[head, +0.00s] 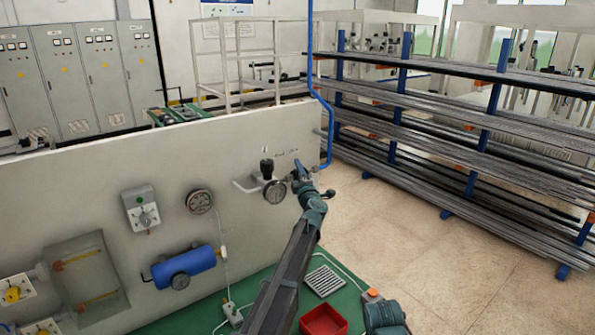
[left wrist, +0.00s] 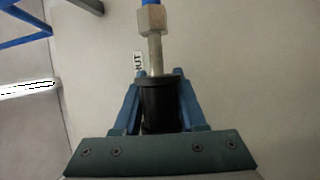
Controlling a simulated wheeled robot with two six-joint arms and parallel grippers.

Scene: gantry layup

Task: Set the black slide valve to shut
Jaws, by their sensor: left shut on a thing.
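The black slide valve is a black cylinder (left wrist: 160,108) in the left wrist view, in line with a metal stem and hex nut (left wrist: 151,18). My left gripper (left wrist: 159,76) has its blue fingers on both sides of the black cylinder and is shut on it. A small label (left wrist: 138,61), partly hidden and reading "HUT", is beside the stem near the left fingertip. In the head view my left gripper (head: 299,172) is at the right end of the pale panel and hides most of the valve.
The pale panel (head: 150,165) carries a gauge with a black knob (head: 274,191), another gauge (head: 199,201) and a blue cylinder (head: 184,266). A blue pipe (head: 326,130) runs down the panel's right edge. A red bin (head: 323,321) is below. Floor (head: 455,265) is clear at right.

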